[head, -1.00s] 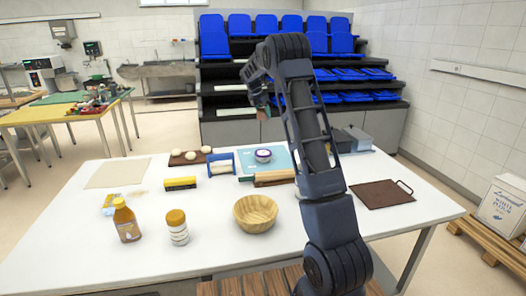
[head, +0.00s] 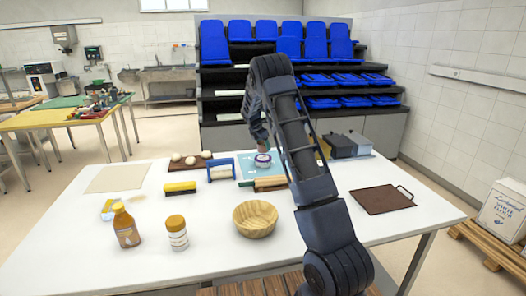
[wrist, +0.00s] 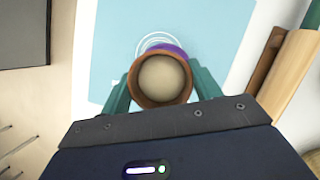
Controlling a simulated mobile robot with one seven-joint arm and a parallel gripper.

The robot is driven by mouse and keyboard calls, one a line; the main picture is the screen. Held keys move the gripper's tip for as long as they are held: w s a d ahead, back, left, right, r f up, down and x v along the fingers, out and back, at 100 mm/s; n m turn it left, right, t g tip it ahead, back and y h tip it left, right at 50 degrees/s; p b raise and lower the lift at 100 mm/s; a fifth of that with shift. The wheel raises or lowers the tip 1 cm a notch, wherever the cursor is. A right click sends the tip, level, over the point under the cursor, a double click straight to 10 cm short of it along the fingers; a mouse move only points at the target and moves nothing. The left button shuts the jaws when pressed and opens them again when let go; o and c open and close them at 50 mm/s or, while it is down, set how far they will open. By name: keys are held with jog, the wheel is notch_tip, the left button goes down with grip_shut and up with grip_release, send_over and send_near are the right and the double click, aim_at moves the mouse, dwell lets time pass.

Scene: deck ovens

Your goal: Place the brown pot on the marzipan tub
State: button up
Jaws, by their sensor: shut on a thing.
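The brown pot (wrist: 163,80), round with a brown rim and a pale inside, is between the teal fingers of my gripper (wrist: 163,88) in the wrist view. My gripper is shut on it. The marzipan tub (head: 263,161), white and purple, stands on the light blue mat (head: 245,170) in the head view. My gripper (head: 263,146) is right over or just behind the tub there. In the wrist view a purple edge of the tub (wrist: 168,46) shows past the pot, which hides most of it. I cannot tell whether pot and tub touch.
A rolling pin (head: 270,183) lies at the mat's front edge; wooden things show close right in the wrist view. A blue-framed object (head: 221,168) stands left of the mat. A wooden bowl (head: 255,219), a jar (head: 176,232) and a bottle (head: 125,226) are nearer.

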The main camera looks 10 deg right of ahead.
aim_at(263, 149)
jog(key=shift+f, duration=1.75)
jog(key=o, duration=1.1)
jog(key=shift+f, duration=0.1)
